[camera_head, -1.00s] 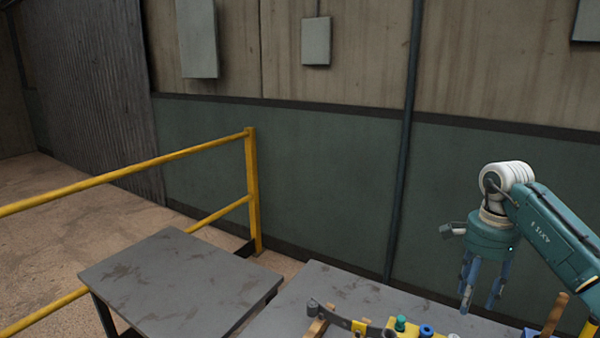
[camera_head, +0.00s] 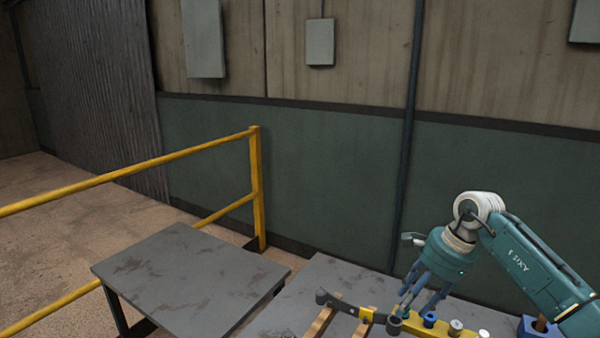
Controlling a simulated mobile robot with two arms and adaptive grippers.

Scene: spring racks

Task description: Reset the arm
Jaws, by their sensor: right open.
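My right arm comes in from the right edge, and its teal gripper (camera_head: 420,304) points down with its blue fingers apart. It is over the far part of the grey table, at the yellow rack (camera_head: 408,328) near the bottom edge. The fingers overlap the rack in the picture; I cannot tell whether they touch it. No held object shows between them. My left gripper is out of view.
The yellow rack bears a blue ring (camera_head: 429,318) and silver pieces (camera_head: 456,326). A dark curved bar with wooden handles (camera_head: 322,322) lies left of it. A bare grey table (camera_head: 190,275) and a yellow railing (camera_head: 257,190) stand left. A blue holder (camera_head: 527,329) is at right.

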